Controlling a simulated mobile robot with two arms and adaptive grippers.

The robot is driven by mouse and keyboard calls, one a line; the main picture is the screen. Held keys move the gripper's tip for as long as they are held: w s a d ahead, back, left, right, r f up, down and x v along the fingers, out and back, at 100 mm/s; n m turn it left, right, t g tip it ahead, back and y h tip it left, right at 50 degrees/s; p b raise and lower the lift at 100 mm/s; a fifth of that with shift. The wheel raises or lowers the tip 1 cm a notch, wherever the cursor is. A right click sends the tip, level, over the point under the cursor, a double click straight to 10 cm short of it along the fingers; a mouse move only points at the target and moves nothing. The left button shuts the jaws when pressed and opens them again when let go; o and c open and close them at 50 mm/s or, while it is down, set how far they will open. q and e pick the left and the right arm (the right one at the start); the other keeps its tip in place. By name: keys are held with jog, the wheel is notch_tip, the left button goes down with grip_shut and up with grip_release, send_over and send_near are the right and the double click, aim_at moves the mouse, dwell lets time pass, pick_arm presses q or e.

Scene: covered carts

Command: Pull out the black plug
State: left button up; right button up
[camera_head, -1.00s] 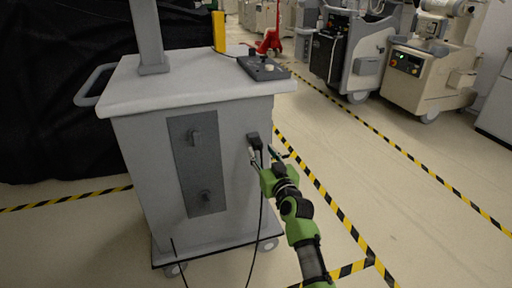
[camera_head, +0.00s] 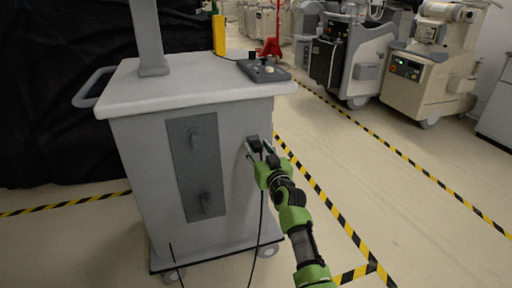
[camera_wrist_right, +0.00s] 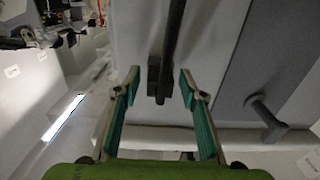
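The black plug (camera_head: 254,143) sits on the side face of the grey cart (camera_head: 145,150), near its right edge, with a black cable hanging down from it. In the right wrist view, the plug (camera_wrist_right: 153,83) and the dark cable (camera_wrist_right: 174,30) show between and just beyond the fingertips. My right gripper (camera_head: 261,151) is at the plug, its fingers apart on either side. In the wrist view the right gripper (camera_wrist_right: 159,80) is open, with visible gaps beside the plug. My left gripper is not in view.
A grey panel (camera_head: 196,165) with two hooks is on the same cart face. Other machines (camera_head: 430,70) stand at the back right. The floor right of the cart is clear.

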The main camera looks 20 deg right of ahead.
pick_arm(q)
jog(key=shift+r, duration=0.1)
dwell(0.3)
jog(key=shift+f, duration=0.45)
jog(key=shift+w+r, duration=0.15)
jog(key=shift+p, duration=0.3)
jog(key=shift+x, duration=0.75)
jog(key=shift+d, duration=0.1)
pick_arm(e)
grip_shut()
